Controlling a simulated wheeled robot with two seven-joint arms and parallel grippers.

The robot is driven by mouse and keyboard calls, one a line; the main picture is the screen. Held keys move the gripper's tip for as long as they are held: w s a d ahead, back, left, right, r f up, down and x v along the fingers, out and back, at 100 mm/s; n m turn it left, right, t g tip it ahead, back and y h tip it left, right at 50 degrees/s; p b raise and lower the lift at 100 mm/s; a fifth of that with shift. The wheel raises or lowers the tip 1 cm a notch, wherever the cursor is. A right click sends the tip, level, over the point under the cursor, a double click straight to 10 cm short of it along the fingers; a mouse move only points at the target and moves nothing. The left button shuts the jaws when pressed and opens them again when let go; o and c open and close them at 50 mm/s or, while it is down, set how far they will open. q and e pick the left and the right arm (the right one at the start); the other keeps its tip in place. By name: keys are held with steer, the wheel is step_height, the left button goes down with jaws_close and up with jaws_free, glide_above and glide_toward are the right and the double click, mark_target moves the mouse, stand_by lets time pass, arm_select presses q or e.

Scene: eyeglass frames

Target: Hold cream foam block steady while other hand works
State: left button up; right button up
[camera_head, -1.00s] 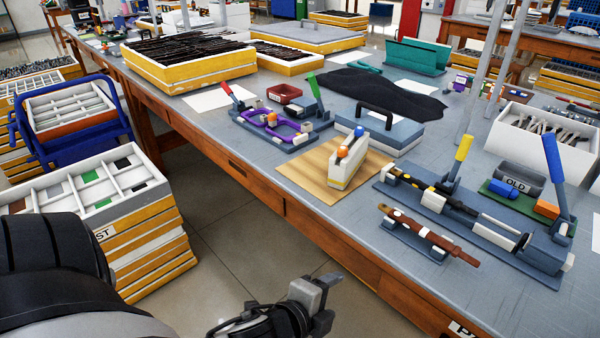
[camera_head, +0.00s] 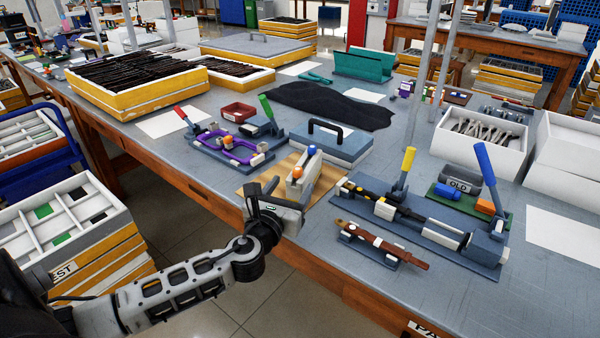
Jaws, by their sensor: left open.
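The cream foam block (camera_head: 303,179) stands upright on a tan board (camera_head: 329,180) near the front edge of the grey bench. An orange ball (camera_head: 297,173) and a blue ball (camera_head: 312,150) sit in its top. My left gripper (camera_head: 281,197) is open at the bench edge, just in front of and left of the block. It covers the block's lower near part, so I cannot tell whether the fingers touch it. My right gripper is out of view.
A purple frame in a fixture (camera_head: 230,147) lies to the left. A blue-grey case (camera_head: 330,140) stands behind the block. Long fixtures with a yellow lever (camera_head: 406,168) and a brown temple piece (camera_head: 380,243) lie to the right, close to the block.

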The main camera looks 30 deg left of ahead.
mark_target(305, 176)
arm_select(q)
steer(key=x, duration=0.7)
steer(key=shift+s, duration=0.1)
steer(key=c, duration=1.1)
steer(key=shift+o, duration=0.2)
steer(key=o, duration=1.1)
steer(key=shift+c, duration=0.2)
